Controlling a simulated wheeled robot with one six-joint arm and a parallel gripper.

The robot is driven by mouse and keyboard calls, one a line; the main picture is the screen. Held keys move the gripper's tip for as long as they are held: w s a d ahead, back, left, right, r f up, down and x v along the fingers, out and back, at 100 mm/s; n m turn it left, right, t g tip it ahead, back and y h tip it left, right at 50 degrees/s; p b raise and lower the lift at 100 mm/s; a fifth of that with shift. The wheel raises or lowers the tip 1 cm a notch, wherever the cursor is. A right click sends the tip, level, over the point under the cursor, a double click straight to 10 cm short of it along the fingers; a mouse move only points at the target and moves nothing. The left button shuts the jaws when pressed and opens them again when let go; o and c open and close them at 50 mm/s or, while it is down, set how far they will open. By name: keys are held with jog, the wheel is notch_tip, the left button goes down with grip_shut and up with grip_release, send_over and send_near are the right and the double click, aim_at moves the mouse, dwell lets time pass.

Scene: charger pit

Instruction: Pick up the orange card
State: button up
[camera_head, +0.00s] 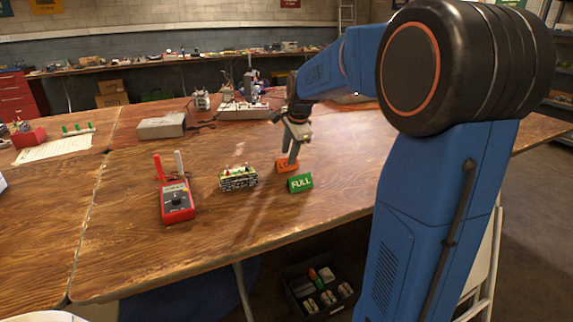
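The orange card (283,167) stands on the wooden table (240,240), a little behind the green card marked FULL (300,184). Part of its lettering is hidden by my gripper. My gripper (293,162) points down at the orange card, its fingertips overlapping the card's upper right part in this view. The fingers look close together, but they are small here. I cannot tell whether they are shut on the card or only in front of or beside it.
A battery-like block (238,179) sits left of the cards. A red meter (177,201) with red and white probes is farther left. A grey box (161,127) and a white power strip (243,111) lie behind. A dark bin (318,290) is below the table. The table's front is clear.

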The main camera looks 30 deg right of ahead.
aim_at(282, 164)
jog(key=x, duration=0.2)
jog(key=shift+w+f, duration=0.15)
jog(key=shift+f, duration=0.15)
grip_shut()
